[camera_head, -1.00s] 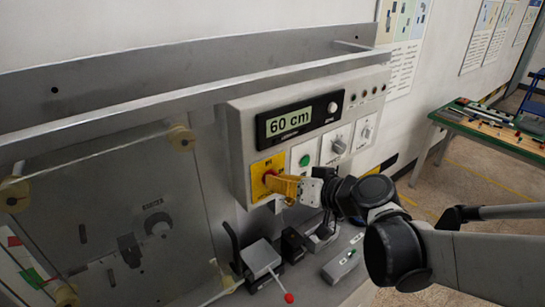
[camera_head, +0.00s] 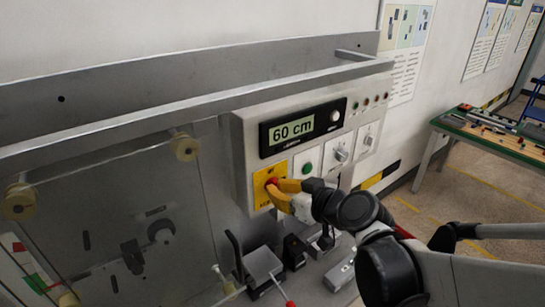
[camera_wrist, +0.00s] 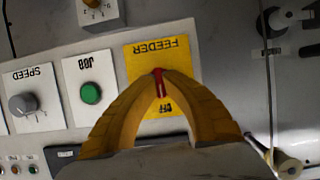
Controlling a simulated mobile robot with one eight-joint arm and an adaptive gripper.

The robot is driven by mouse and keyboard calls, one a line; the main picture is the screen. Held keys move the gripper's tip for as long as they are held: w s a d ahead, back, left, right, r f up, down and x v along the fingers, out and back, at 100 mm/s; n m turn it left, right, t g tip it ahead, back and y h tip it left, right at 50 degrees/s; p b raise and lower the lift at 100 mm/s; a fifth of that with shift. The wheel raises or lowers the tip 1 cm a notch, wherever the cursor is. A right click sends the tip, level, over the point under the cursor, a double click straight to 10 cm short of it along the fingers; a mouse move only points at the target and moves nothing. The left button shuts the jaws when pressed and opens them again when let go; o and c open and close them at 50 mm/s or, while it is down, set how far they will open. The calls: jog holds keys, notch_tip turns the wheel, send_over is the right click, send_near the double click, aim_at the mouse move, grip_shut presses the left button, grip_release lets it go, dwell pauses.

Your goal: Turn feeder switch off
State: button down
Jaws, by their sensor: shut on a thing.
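The feeder switch is a small red handle (camera_wrist: 159,80) on a yellow plate (camera_wrist: 178,50), where upside-down FEEDER and OFF labels show in the wrist view. In the head view, the yellow plate (camera_head: 262,194) is at the lower left of the grey control box. My gripper (camera_wrist: 159,76) is shut on the red handle, with its yellow fingers on either side of it. The visible part of the handle runs toward the OFF label. My gripper (camera_head: 275,186) hides part of the plate in the head view.
Beside the plate are a green JOB button (camera_wrist: 91,93) and a grey SPEED knob (camera_wrist: 23,104). A display (camera_head: 292,129) reads 60 cm above. A grey block with a red-tipped lever (camera_head: 263,265) stands below. A green-topped table (camera_head: 485,130) is at right.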

jog(key=c, duration=1.5)
grip_release()
jog(key=v, duration=1.2)
jog(key=shift+f, duration=0.1)
jog(key=s+d+f+m+g+h+b, duration=0.1)
jog(key=s+d+f+m+h+b, duration=0.1)
jog(key=f+b, duration=0.3)
jog(key=s+d+f+m+g+h+b, duration=0.1)
jog(key=s+d+f+m+h+b, duration=0.1)
jog(key=f, duration=0.9)
jog(key=s+d+f+m+g+h+b, duration=0.2)
jog(key=s+d+f+m+h+b, duration=0.1)
jog(key=f+b, duration=0.5)
jog(key=shift+s+d+b, duration=0.3)
jog(key=shift+s+d, duration=0.5)
jog(key=shift+d, duration=0.25)
